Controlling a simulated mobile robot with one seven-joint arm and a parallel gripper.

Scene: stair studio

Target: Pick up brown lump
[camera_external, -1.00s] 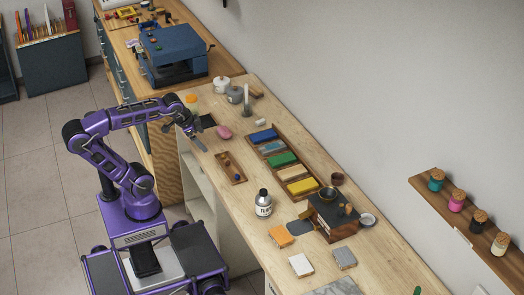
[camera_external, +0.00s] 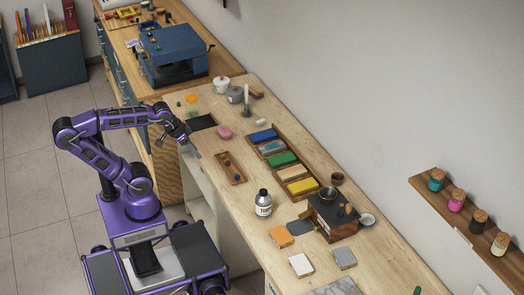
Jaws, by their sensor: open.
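My gripper (camera_external: 191,149) is open and empty at the left edge of the long wooden bench (camera_external: 215,205), pointing down. It is left of a small wooden tray (camera_external: 238,181) and apart from it. The tray holds a few tiny pieces; one looks like a small brown lump (camera_external: 227,163), and a dark blue piece lies near it. The pieces are too small to make out their shape. Another brown object (camera_external: 256,94) lies farther back, behind the candle holder; I cannot tell which is the brown lump.
A pink lump (camera_external: 224,132) and a dark flat pad (camera_external: 201,122) lie near my gripper. A tray of coloured blocks (camera_external: 276,138) is to the right. A white bottle (camera_external: 263,205), a wooden grinder-like box (camera_external: 333,215) and loose blocks stand nearer the front.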

